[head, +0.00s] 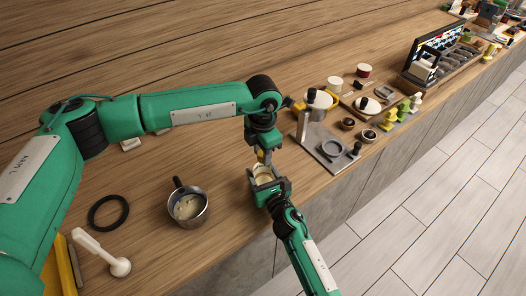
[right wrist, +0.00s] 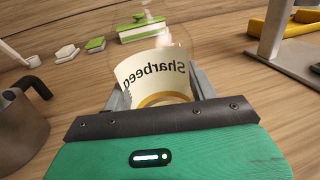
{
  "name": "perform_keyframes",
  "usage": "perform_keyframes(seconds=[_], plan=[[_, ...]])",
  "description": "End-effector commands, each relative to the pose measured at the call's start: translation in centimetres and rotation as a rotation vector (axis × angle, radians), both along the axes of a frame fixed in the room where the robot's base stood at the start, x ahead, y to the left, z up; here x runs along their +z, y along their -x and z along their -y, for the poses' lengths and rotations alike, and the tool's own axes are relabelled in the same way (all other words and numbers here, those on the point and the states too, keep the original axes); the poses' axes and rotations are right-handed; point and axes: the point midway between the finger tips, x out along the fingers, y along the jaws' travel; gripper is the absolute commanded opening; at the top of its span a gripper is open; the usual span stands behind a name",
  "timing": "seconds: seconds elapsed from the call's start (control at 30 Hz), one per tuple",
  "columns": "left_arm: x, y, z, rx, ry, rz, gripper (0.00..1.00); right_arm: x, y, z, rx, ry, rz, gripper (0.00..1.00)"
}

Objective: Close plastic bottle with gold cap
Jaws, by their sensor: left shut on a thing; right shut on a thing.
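The plastic bottle (right wrist: 155,75) stands between my right gripper's fingers; its pale label has dark lettering that reads reversed, with a gold band below. In the head view the bottle (head: 263,174) shows only as a small pale shape. My right gripper (head: 267,182) is shut on it, and also shows in the right wrist view (right wrist: 155,88). My left gripper (head: 263,152) points down right above the bottle, shut on a small gold thing, apparently the gold cap. The gripper mostly hides it; I cannot tell whether it touches the bottle's neck.
A metal pot (head: 188,207) with pale contents stands left of the bottle. A black ring (head: 108,212) and a white tool (head: 103,254) lie further left. A grey stand (head: 325,150) is close on the right, with jars and small parts beyond.

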Motion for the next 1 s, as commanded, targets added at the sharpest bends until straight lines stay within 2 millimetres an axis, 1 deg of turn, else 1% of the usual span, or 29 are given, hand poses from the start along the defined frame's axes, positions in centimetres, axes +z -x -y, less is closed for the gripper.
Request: perform_keyframes(seconds=[0.1,1.0], plan=[[0.04,-0.18,-0.1,-0.187,0.0,0.001,0.13,-0.07,0.02,0.02,0.0,0.0,-0.001,0.0],[-0.04,-0.94,0.25,-1.635,-0.001,0.002,0.13,-0.08,0.05,0.01,0.0,0.0,-0.001,0.0]])
